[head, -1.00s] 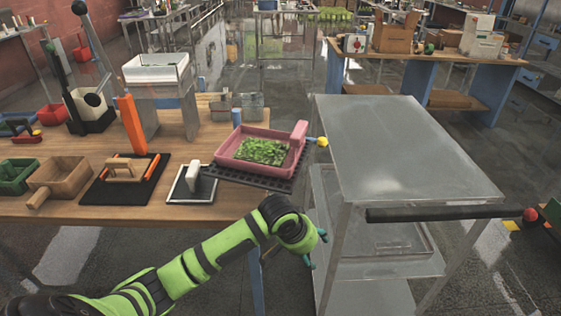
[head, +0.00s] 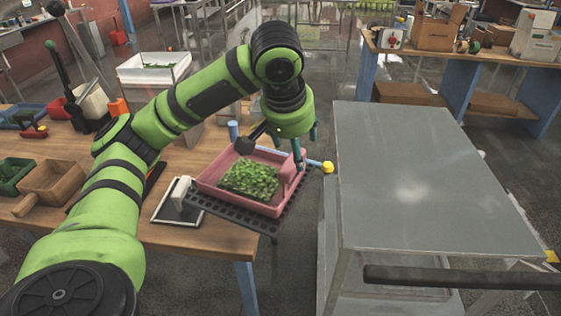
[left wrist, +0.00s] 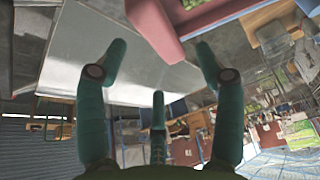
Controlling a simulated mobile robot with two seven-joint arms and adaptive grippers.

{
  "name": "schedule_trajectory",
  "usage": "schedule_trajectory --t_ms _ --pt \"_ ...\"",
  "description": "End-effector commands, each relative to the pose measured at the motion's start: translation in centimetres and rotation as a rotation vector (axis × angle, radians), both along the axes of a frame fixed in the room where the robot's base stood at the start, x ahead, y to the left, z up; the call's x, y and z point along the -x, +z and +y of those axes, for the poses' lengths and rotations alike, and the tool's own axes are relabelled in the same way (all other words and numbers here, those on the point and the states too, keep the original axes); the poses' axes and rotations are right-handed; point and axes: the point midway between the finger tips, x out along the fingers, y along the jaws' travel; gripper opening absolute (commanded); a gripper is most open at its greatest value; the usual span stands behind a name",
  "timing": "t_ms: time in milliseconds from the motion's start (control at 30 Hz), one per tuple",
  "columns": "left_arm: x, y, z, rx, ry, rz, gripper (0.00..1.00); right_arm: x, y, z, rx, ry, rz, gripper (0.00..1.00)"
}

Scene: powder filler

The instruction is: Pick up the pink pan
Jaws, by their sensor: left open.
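The pink pan (head: 215,180) holds a heap of green leaves and sits on a dark perforated rack (head: 238,213) at the right end of the wooden table. Its raised pink handle block is at its right side. My left gripper (head: 300,158) is above and beside that handle, its teal fingers pointing down. In the left wrist view the fingers (left wrist: 158,75) are spread with nothing between them. A pink part of the pan (left wrist: 160,28) shows at the top there, near the fingertips. Whether a finger touches the handle I cannot tell. My right gripper is not in view.
A grey metal cart (head: 420,180) with a dark push bar stands right of the table, its top clear. A yellow-tipped knob (head: 328,167) sits between rack and cart. A white-handled tool (head: 180,195), a wooden box (head: 52,182) and a white bin (head: 153,68) are on the left.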

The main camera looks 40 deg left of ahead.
Motion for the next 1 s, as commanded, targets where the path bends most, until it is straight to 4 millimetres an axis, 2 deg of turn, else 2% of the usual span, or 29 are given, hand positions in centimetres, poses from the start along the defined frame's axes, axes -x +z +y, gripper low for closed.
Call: schedule_trajectory --t_ms 67,133,300,433,533,600,700,833,867,900,967,1000 --pt "-0.1 -0.3 0.2 0.000 0.008 0.003 0.69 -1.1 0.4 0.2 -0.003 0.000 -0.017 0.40" --pt "-0.3 -0.9 0.3 0.000 0.008 0.004 0.69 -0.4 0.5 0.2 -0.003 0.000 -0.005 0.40" --pt "-0.9 -2.7 0.3 -0.001 0.005 0.004 0.69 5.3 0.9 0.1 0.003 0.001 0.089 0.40" --pt "-1.5 -4.7 0.3 0.000 0.006 0.005 0.69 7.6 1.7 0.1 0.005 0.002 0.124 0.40" --pt "-2.0 -5.9 0.4 0.000 0.005 0.002 0.69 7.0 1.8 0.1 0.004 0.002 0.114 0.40" --pt "-2.2 -6.3 0.4 0.001 0.004 0.001 0.69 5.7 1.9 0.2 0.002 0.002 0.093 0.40" --pt "-2.3 -6.5 0.4 0.000 0.004 -0.001 0.69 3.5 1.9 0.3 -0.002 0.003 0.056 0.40" --pt "-2.3 -6.5 0.4 0.000 0.004 -0.001 0.69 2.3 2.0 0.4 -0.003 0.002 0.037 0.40" --pt "-2.3 -6.5 0.4 0.000 0.004 -0.001 0.61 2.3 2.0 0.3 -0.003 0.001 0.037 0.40" --pt "-2.3 -6.5 0.4 0.000 0.004 -0.001 0.45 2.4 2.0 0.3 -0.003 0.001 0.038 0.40" --pt "-2.2 -6.5 0.4 0.000 0.004 -0.001 0.21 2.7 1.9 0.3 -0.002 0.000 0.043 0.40" --pt "-2.2 -6.5 0.4 0.000 0.004 -0.001 0.05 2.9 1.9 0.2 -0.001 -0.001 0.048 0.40"
